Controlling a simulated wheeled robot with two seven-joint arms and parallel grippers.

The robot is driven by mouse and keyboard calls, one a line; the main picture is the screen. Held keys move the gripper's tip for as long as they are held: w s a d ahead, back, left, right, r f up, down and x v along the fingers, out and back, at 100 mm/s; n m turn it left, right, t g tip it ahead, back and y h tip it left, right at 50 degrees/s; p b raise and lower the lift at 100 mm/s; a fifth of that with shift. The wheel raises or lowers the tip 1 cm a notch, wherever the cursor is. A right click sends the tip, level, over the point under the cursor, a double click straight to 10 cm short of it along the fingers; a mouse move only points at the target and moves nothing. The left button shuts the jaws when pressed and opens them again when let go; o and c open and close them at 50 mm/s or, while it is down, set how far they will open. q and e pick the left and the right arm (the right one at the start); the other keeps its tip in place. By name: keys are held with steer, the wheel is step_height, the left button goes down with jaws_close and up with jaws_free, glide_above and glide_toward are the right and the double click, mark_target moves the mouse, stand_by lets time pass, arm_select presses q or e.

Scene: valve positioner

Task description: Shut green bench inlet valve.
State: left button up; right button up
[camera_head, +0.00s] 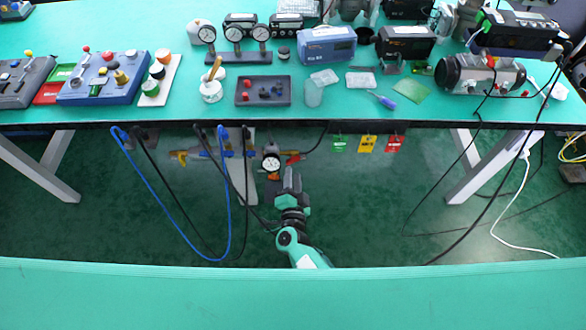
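Below the front edge of the green-topped bench (330,115) runs a small pipe assembly (205,153). It carries a round white gauge (271,162), a yellow part at its left end (181,155) and a red lever-like part (296,158) just right of the gauge. I cannot tell which of these is the inlet valve, or its position. My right gripper (290,174) points up the picture, just below the red part and right of the gauge. I cannot tell whether it touches anything or how far its fingers are apart. My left gripper is out of view.
Blue (228,215) and black hoses hang left of my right arm. Green (339,143), yellow (367,143) and red (395,143) tags hang from the bench edge. A nearer green surface (290,300) crosses the bottom. Dark cables hang at the right; floor between is mostly open.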

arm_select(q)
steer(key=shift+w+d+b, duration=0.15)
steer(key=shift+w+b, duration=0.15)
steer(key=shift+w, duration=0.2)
arm_select(e)
steer(key=s, duration=1)
